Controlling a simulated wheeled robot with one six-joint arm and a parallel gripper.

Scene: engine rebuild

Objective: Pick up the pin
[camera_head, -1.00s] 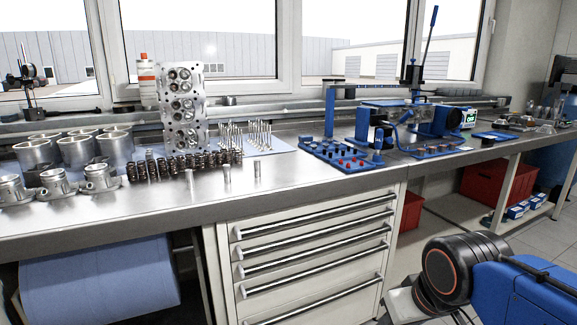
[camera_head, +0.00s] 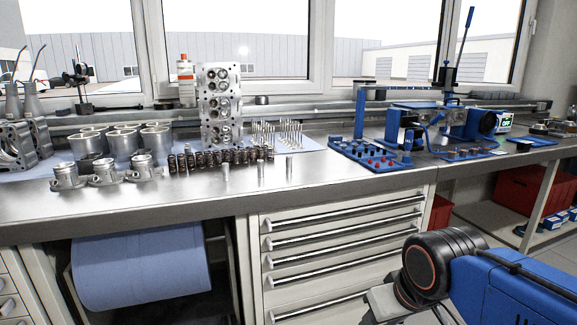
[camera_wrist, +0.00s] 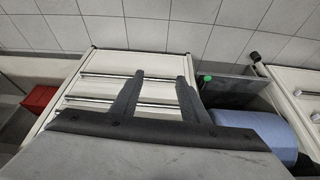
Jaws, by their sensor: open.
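Several small silver cylinders that look like pins stand upright on the steel bench top. One pin (camera_head: 225,171) is at the left, another pin (camera_head: 260,169) in the middle and a third pin (camera_head: 289,165) at the right. I cannot tell which one the task means. My gripper (camera_wrist: 159,80) is open and empty in the wrist view, its two dark fingers apart above the drawer front and floor. No pin shows in the wrist view. In the head view my arm is low at the right, in front of the bench and well away from the pins.
Pistons (camera_head: 104,171) stand left of the pins, with cylinder liners (camera_head: 150,139) behind. A row of springs (camera_head: 222,156), a cylinder head (camera_head: 219,105) and upright valves (camera_head: 277,132) stand behind the pins. A blue tool tray (camera_head: 370,158) is to the right. The bench's front strip is clear.

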